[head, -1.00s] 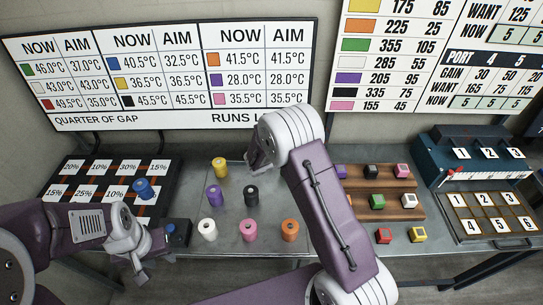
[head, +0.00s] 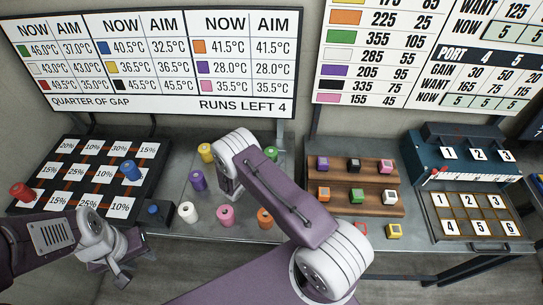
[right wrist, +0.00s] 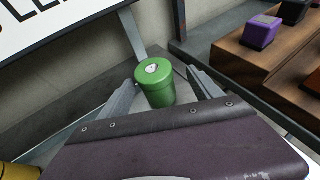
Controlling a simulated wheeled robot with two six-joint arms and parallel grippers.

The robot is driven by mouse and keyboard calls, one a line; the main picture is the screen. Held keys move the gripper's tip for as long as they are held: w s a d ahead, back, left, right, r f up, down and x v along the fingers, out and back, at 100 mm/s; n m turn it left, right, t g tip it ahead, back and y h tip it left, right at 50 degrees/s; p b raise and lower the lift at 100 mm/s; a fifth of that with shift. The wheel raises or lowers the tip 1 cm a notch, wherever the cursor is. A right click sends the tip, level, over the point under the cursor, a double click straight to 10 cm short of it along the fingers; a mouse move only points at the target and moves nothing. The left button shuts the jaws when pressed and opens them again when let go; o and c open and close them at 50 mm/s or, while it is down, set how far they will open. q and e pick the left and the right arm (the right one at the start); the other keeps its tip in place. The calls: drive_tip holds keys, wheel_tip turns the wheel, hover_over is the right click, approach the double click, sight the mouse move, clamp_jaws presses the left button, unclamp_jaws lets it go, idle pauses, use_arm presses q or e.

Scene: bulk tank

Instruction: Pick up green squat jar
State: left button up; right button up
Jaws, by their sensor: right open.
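The green squat jar (head: 271,154) stands upright at the back of the grey bench in the head view, partly covered by my right arm. In the right wrist view the green jar (right wrist: 156,86) shows a round lid with a pale mark. My right gripper (right wrist: 163,97) is open, with a finger to each side of the jar in that picture and a gap on both sides; contact is not visible. Its fingertips are hard to see in the head view. My left gripper (head: 112,274) looks open and empty at the bench's front left.
Yellow (head: 206,152), purple (head: 197,181), white (head: 189,212), pink (head: 226,216) and orange (head: 265,218) jars stand nearby. A stepped wooden rack (head: 395,178) with coloured cubes is to the right. A black panel (head: 62,150) holds red and blue jars.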

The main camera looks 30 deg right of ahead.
sight(275, 151)
drive_tip(key=shift+w+d+f, duration=0.2)
drive_tip(key=shift+w+d, duration=0.15)
drive_tip(key=x, duration=0.2)
drive_tip(key=p+x, duration=0.1)
drive_tip(key=x, duration=0.2)
drive_tip(key=shift+w+r, duration=0.15)
drive_tip(key=shift+r, duration=0.05)
drive_tip(key=shift+a, duration=0.1)
drive_tip(key=c, duration=1.6)
